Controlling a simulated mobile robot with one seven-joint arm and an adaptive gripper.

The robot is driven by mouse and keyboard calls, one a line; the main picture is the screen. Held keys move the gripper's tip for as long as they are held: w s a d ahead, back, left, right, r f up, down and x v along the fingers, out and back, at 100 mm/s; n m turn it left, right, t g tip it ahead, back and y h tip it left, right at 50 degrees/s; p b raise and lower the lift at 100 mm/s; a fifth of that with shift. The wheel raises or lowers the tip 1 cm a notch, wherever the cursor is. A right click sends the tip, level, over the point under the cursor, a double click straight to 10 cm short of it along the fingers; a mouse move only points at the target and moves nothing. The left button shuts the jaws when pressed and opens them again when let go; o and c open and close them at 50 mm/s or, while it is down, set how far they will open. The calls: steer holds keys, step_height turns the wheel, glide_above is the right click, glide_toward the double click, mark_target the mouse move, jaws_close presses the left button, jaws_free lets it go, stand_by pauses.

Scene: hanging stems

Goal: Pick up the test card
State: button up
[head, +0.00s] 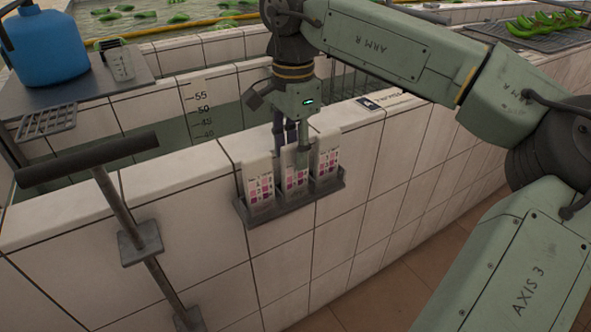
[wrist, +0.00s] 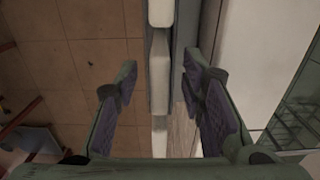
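Three white test cards with pink and purple colour squares stand upright in a grey wall holder (head: 290,205): a left card (head: 258,190), a middle card (head: 295,182) and a right card (head: 328,163). My gripper (head: 291,150) points down over the middle card, and its fingers partly cover that card's top. In the wrist view the cards appear edge-on from above, in a line. My gripper (wrist: 159,80) is open there, with one finger on each side of the middle card (wrist: 159,72) and a visible gap on both sides.
The holder hangs on a white tiled tank wall (head: 390,150). A dark T-handled tool (head: 130,215) stands at the left. A blue jug (head: 47,45) and a clear measuring cup (head: 118,62) sit on a grey shelf behind. The floor in front is clear.

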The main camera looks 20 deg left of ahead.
mark_target(295, 171)
steer(key=shift+w+d+f+p, duration=0.1)
steer(key=shift+f+p, duration=0.5)
steer(key=shift+f, duration=2.1)
jaws_close()
